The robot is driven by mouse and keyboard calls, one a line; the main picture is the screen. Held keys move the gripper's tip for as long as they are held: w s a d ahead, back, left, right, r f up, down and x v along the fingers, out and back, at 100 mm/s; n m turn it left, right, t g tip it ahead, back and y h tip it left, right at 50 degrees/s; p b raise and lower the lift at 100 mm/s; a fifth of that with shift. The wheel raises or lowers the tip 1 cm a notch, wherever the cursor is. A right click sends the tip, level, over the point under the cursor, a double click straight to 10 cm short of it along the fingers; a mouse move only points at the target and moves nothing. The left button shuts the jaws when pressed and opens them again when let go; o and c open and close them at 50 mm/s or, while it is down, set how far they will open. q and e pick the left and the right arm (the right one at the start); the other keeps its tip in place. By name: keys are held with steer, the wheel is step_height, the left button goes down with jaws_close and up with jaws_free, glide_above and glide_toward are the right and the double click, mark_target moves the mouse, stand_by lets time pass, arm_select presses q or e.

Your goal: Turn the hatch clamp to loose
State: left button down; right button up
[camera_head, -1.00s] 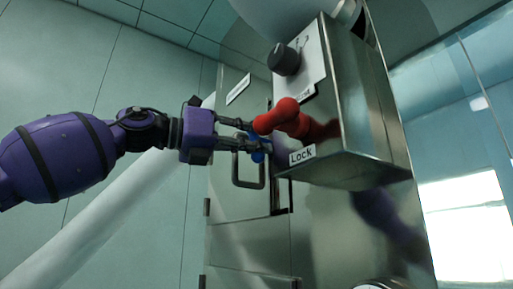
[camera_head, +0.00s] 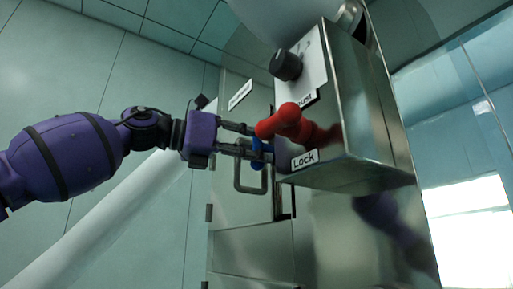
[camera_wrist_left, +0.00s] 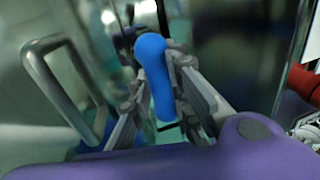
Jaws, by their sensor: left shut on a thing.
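The hatch clamp appears to be the blue handle (camera_head: 258,153), beside the edge of the steel hatch (camera_head: 232,207) and partly behind my fingers. My left gripper (camera_head: 262,146) comes in from the left and is shut on this blue handle. In the left wrist view the blue handle (camera_wrist_left: 156,70) stands roughly upright, with a rounded top, between the two fingers of my left gripper (camera_wrist_left: 155,92). The clamp's mount is mostly hidden. My right gripper is not in view.
A red handle (camera_head: 287,122) sticks out of the steel box (camera_head: 352,150) just right of my fingers, above a "Lock" label (camera_head: 304,159). A black knob (camera_head: 286,65) is higher up. A metal pull handle (camera_head: 249,188) lies just below my gripper. Open space is at left.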

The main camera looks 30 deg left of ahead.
arm_select(q)
steer(key=c, duration=1.6)
jaws_free()
steer(key=shift+c, duration=0.2)
steer(key=v, duration=1.2)
